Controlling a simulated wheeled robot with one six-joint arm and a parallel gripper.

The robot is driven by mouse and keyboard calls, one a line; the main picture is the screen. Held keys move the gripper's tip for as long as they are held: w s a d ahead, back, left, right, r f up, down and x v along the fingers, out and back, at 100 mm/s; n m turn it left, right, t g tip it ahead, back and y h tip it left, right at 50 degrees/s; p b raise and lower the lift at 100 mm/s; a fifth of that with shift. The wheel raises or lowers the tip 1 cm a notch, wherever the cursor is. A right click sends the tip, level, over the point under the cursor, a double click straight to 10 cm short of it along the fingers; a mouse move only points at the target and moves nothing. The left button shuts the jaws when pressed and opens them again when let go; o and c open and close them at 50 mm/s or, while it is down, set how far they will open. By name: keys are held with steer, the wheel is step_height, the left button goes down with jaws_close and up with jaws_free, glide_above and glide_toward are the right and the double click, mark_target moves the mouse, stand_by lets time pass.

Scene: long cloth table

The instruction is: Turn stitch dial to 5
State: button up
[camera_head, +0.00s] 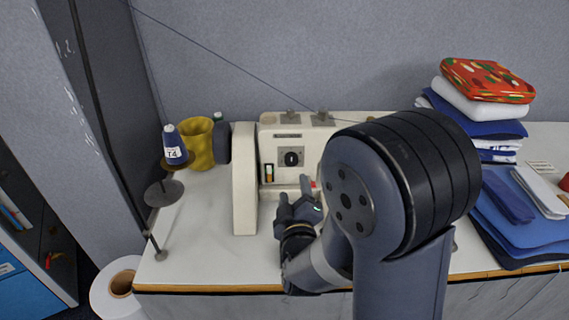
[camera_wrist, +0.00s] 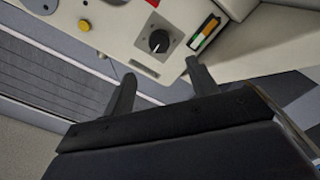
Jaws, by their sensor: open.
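The cream sewing machine (camera_head: 244,180) stands on the white table top (camera_head: 205,255). A black round dial (camera_head: 291,158) sits on a grey plate on its front face, and I take it for the stitch dial. In the wrist view the dial (camera_wrist: 159,41) shows a pale pointer mark, but its numbers are too small to read. My gripper (camera_head: 294,191) is below and in front of the dial, apart from it. In the wrist view my gripper (camera_wrist: 160,72) has its two fingers spread with nothing between them, and the dial lies beyond the fingertips. My arm hides the machine's right part.
A coloured switch panel (camera_wrist: 204,33) is beside the dial and a yellow button (camera_wrist: 85,25) is farther off. Folded cloth (camera_head: 484,105) is stacked right. The table's left front is clear.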

mark_target(291, 162)
steer(key=w+p, duration=0.1)
steer(key=w, duration=0.9)
steer(key=shift+a, duration=0.1)
steer(key=shift+c, duration=0.4)
steer(key=c, duration=0.9)
